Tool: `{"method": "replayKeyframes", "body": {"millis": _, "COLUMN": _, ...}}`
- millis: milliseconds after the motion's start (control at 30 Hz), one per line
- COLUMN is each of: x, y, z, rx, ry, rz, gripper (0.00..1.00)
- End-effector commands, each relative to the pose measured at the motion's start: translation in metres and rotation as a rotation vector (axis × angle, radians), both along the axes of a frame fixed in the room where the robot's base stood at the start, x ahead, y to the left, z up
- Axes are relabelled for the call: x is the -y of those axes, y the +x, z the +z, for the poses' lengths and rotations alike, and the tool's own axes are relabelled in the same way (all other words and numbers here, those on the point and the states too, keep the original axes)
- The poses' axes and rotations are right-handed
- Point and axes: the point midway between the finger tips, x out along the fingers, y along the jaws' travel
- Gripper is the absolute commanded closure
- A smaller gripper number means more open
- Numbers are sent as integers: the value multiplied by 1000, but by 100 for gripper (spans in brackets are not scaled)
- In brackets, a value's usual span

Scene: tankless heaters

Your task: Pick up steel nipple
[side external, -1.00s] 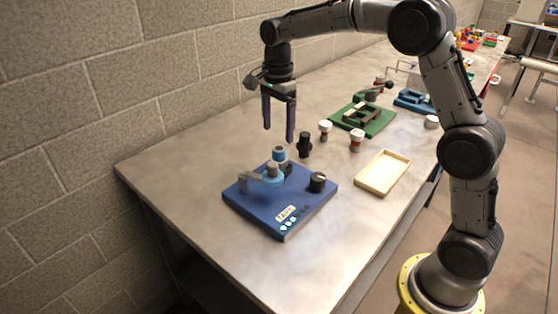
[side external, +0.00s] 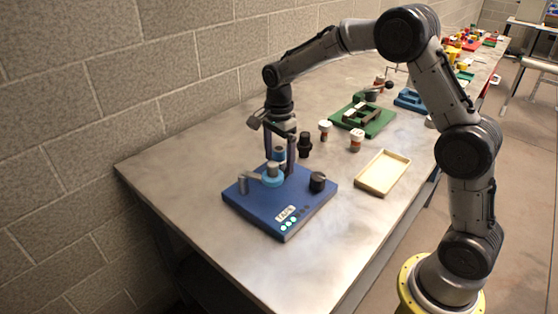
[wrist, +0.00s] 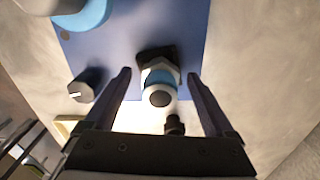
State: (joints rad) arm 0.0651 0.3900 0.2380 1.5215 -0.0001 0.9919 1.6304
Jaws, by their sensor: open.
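A steel-grey fitting with a blue band and a dark round end (wrist: 160,84), which looks like the steel nipple, stands in a black holder (wrist: 154,55) near the edge of the blue board (side external: 284,214). In the side view its blue and grey upper part (side external: 279,153) shows between my fingers. My gripper (side external: 280,165) is open and lowered around the fitting, one finger on each side. In the wrist view my gripper (wrist: 159,75) has a visible gap on both sides of the fitting. Its lower end is hidden in the side view.
A light blue round part with a grey top (side external: 272,176) and a black knob (side external: 317,181) are on the board. A black fitting (side external: 304,146) stands just behind. A cream tray (side external: 369,187), red-and-white parts (side external: 356,141) and a green fixture (side external: 385,122) are to the right.

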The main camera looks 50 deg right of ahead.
Motion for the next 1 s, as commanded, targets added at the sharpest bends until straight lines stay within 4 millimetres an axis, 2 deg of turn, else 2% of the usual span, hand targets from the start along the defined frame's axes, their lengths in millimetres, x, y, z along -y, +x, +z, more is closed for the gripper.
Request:
{"method": "replayKeyframes", "body": {"millis": 33, "x": 0, "y": 0, "z": 0, "rx": 0, "ry": 0, "rz": 0, "gripper": 11}}
{"method": "replayKeyframes", "body": {"millis": 67, "x": 0, "y": 0, "z": 0, "rx": 0, "ry": 0, "rz": 0, "gripper": 16}}
{"method": "replayKeyframes", "body": {"millis": 533, "x": 0, "y": 0, "z": 1, "rx": 0, "ry": 0, "rz": 0, "gripper": 100}}
{"method": "replayKeyframes", "body": {"millis": 1000, "x": 0, "y": 1, "z": 7, "rx": 4, "ry": 0, "rz": 0, "gripper": 100}}
